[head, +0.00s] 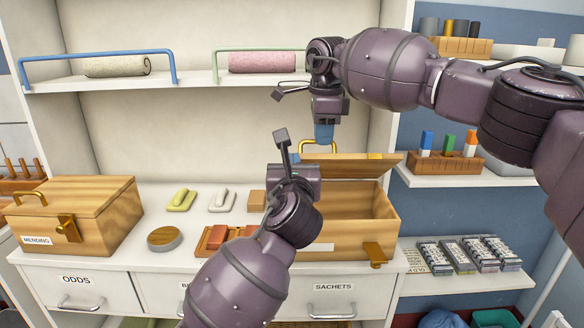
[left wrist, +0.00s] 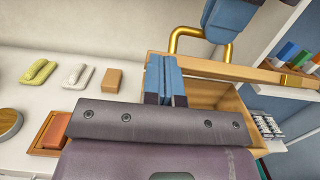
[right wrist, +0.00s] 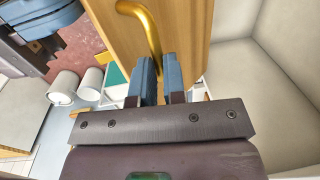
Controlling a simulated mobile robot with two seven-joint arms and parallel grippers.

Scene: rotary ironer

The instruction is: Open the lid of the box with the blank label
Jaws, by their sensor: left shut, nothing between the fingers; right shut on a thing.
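The wooden box with the blank label (head: 321,247) stands on the counter at the right, and its inside (head: 355,203) is visible. Its lid (head: 365,168) is raised toward the back; the left wrist view shows its edge (left wrist: 240,71). A brass handle (right wrist: 148,30) is on the lid. My right gripper (head: 323,138) is shut on this handle, above the box. My left gripper (left wrist: 166,80) is shut and empty, in front of the raised lid and over the box's left part. My left arm hides part of the box front. A brass clasp (head: 375,252) is on the front.
A closed wooden box (head: 75,215) labelled MENDING stands at the left. A shelf with rolls (head: 262,62) is above. Side shelves (head: 450,182) are at the right.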

